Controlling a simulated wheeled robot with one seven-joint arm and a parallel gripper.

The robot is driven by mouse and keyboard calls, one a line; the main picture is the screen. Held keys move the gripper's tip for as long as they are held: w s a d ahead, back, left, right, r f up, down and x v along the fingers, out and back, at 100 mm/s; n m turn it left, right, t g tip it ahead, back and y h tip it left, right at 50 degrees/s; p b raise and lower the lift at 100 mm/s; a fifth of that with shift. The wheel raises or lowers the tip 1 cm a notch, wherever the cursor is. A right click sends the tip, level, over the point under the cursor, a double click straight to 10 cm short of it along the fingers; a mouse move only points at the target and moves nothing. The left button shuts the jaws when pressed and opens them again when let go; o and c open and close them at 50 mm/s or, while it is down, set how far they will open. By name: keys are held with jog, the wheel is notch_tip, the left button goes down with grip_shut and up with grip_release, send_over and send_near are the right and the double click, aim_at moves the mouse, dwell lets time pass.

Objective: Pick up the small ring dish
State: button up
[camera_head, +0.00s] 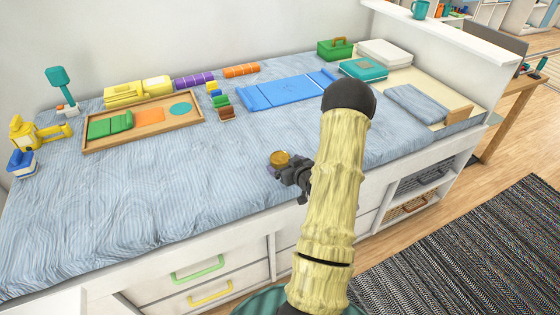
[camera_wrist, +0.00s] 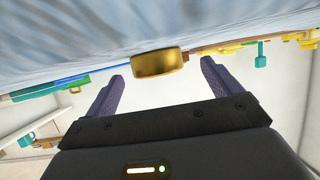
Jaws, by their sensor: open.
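A small round brass-gold dish (camera_head: 280,159) is at the front part of the blue striped bed, just beyond my gripper. It also shows in the wrist view (camera_wrist: 158,62) as a short gold cylinder, ahead of and between the two finger tips. My gripper (camera_head: 281,168) is low at the bed's front edge. In the wrist view my gripper (camera_wrist: 160,75) has its two purple fingers spread apart, with empty space between them. I cannot tell whether the fingertips overlap the dish's sides.
The bed's striped cover (camera_head: 140,200) is clear around the dish. Farther back are a wooden tray (camera_head: 145,143), a blue folding board (camera_head: 290,91), a green box (camera_head: 334,50) and small coloured blocks (camera_head: 217,97). A white ledge (camera_head: 440,32) stands at the right.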

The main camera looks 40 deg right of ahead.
aim_at(281, 159)
jog(key=shift+w, duration=0.1)
jog(key=x, duration=0.5)
jog(key=shift+w+d+r, duration=0.15)
jog(key=shift+d+r, duration=0.1)
jog(key=shift+d, duration=0.05)
jog(key=shift+c, duration=0.4)
jog(key=c, duration=1.1)
